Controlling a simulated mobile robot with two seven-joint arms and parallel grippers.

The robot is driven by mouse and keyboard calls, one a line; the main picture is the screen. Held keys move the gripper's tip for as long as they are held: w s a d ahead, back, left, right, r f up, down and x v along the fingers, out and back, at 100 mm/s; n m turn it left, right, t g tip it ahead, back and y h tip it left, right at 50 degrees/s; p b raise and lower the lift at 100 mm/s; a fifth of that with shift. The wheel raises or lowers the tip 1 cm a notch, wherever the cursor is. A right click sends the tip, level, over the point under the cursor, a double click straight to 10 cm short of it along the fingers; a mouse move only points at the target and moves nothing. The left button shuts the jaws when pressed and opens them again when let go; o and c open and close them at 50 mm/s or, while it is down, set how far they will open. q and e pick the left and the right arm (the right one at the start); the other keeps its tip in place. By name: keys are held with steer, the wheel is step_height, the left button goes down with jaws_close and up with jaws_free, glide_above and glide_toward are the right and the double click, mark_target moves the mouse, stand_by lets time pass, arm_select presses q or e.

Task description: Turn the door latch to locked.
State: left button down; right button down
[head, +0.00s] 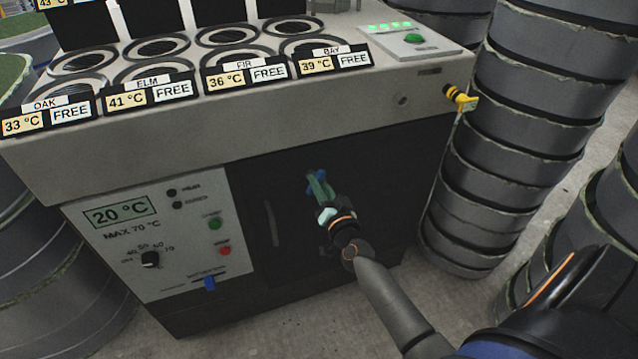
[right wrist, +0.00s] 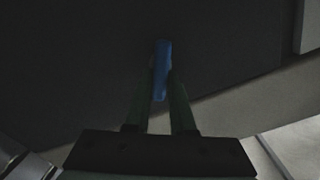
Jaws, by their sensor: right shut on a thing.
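The door latch (head: 322,174) is a small blue handle on the dark cabinet door (head: 285,190), in the middle of the head view. My right gripper (head: 320,188) reaches it from the lower right, its green fingers closed around the handle. In the right wrist view the blue latch (right wrist: 161,70) stands between the two finger tips, its long side nearly upright in that picture. The fingers hide part of the latch, and no lock marking can be made out. My left gripper is not in view.
Round wells with temperature labels line the top. A yellow valve (head: 461,98) sticks out at the right. Stacked grey moulds (head: 490,190) stand close on the right.

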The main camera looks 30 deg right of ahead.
arm_select(q)
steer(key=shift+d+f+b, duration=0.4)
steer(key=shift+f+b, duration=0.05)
steer(key=shift+b, duration=0.2)
arm_select(e)
steer(key=m, duration=1.1)
steer(key=shift+d+f+m, duration=0.15)
steer(key=shift+f+m, duration=0.15)
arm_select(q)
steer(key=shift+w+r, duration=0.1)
arm_select(e)
steer(key=shift+m, duration=0.3)
steer(key=c, duration=0.8)
jaws_free()
steer(key=shift+o, duration=0.2)
steer(key=shift+s, duration=0.1)
